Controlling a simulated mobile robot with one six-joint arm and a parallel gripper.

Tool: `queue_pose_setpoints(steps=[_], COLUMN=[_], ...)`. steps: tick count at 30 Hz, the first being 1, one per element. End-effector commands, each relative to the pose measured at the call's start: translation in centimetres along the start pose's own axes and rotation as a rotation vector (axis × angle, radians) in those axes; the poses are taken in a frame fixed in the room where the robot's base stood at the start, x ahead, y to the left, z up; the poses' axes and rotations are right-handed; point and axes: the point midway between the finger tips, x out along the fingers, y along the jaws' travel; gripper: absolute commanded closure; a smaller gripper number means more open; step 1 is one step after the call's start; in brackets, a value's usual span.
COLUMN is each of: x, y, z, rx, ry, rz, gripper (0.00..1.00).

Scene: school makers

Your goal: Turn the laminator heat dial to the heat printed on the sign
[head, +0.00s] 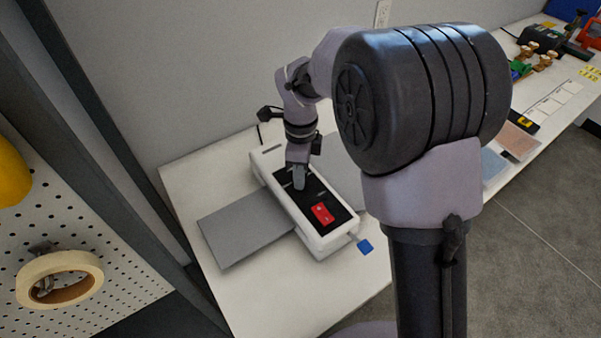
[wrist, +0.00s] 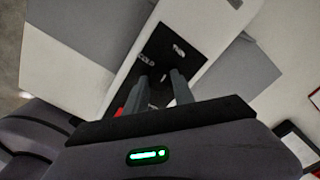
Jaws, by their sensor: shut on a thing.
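The white laminator (head: 270,183) sits on the table with a black panel on top. My gripper (head: 299,184) points down onto this panel, its fingers shut on what appears to be the heat dial; the fingers hide most of it in the head view. In the wrist view my gripper (wrist: 155,92) straddles a small dark part on the black panel (wrist: 172,38), with white print nearby that seems to read COLD. The dial's setting cannot be read. No readable heat sign is in view.
A tape roll (head: 60,278) hangs on the pegboard at left.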

Motion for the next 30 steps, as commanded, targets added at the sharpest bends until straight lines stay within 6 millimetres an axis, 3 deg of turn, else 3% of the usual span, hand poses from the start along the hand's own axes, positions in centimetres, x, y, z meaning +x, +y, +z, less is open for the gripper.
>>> queue_pose_setpoints(steps=[20,21,23,30], x=[0.01,0.01,0.00,0.00], y=[0.02,0.01,0.01,0.00], z=[0.00,0.00,0.00,0.00], rx=[0.051,0.051,0.051,0.050], ry=[0.000,0.000,0.000,0.000], rz=[0.000,0.000,0.000,0.000], gripper=[1.00,0.62,0.51,0.48])
